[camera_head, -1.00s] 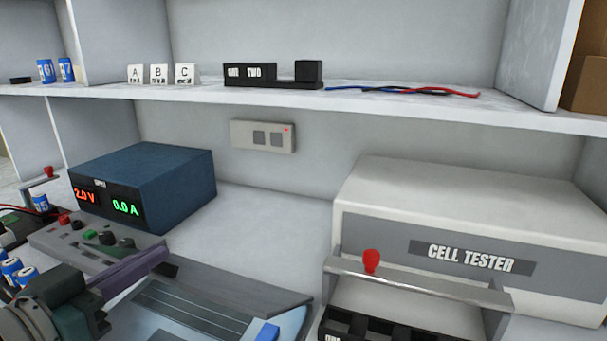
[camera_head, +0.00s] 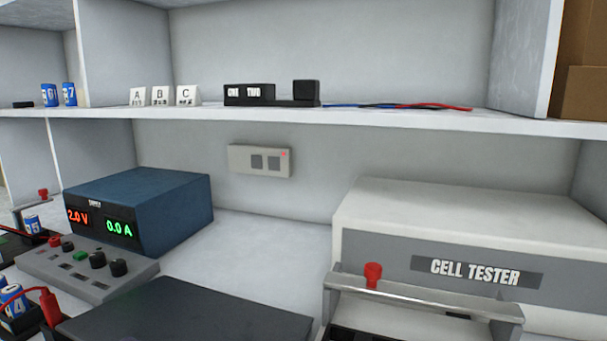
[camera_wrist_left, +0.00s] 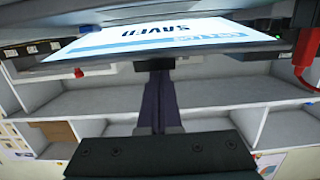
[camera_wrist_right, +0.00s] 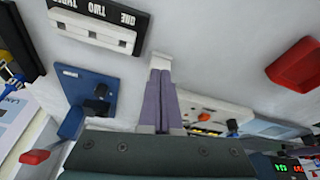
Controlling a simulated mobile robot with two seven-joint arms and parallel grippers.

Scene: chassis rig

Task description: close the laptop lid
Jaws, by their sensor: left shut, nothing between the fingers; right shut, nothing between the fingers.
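The laptop shows in the head view as a dark flat panel (camera_head: 190,312), apparently its lid's outer side, cut off by the bottom edge. In the left wrist view its lit screen (camera_wrist_left: 170,38) is visible at a shallow angle, its text upside down. My left gripper (camera_wrist_left: 160,78) is shut and empty, its tips close to the screen's lower edge in that view; contact is unclear. My right gripper (camera_wrist_right: 160,75) is shut and empty above the bench, away from the laptop. Neither gripper shows in the head view. The keyboard is not visible there.
A blue power supply (camera_head: 150,205) and a grey control panel (camera_head: 85,268) stand left of the laptop. A red plug with a lead (camera_head: 50,305) is close to its left side. The cell tester (camera_head: 470,225) stands right. Bare bench (camera_head: 265,245) lies behind the laptop.

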